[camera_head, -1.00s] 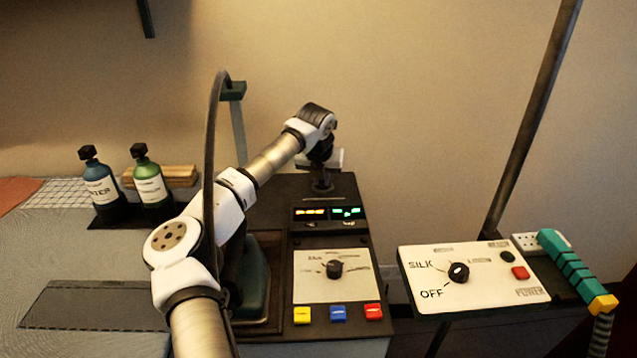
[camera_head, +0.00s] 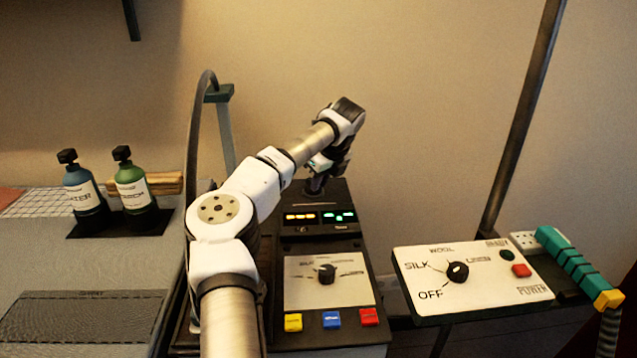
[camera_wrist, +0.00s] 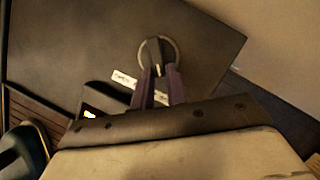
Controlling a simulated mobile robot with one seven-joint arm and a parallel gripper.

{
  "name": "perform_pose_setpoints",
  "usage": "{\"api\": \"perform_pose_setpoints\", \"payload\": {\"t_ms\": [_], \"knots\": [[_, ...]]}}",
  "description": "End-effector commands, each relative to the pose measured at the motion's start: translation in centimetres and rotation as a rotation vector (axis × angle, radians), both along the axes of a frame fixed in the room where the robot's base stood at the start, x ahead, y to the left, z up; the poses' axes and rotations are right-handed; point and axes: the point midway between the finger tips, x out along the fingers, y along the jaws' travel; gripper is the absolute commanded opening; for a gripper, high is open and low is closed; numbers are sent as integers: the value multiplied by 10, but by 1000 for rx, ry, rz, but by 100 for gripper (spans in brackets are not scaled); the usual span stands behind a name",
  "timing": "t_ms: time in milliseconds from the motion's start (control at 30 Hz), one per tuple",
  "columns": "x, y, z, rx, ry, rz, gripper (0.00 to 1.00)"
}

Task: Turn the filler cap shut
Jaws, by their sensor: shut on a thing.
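The filler cap (camera_wrist: 155,56) is a dark round knob with a raised grip bar and a pale mark, set in a lighter ring on the dark top of the steam unit (camera_wrist: 75,40). In the wrist view the two purplish fingers of my gripper (camera_wrist: 158,75) reach it and are shut on its grip bar. In the head view my gripper (camera_head: 317,182) is at the back of the unit, behind the displays. The cap is mostly hidden there by the gripper.
Displays (camera_head: 320,217), a dial (camera_head: 326,273) and colored buttons (camera_head: 332,319) lie in front. A blue bottle (camera_head: 84,195) and a green bottle (camera_head: 134,188) stand left. A control panel (camera_head: 470,280) and a teal-handled iron (camera_head: 580,267) are at right.

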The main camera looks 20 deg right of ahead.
Motion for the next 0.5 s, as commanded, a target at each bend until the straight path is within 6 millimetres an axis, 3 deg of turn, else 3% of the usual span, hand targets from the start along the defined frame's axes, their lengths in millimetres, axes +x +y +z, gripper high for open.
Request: {"api": "perform_pose_setpoints", "payload": {"t_ms": [500], "knots": [[2, -4, 1, -2, -3, 140, 0]]}}
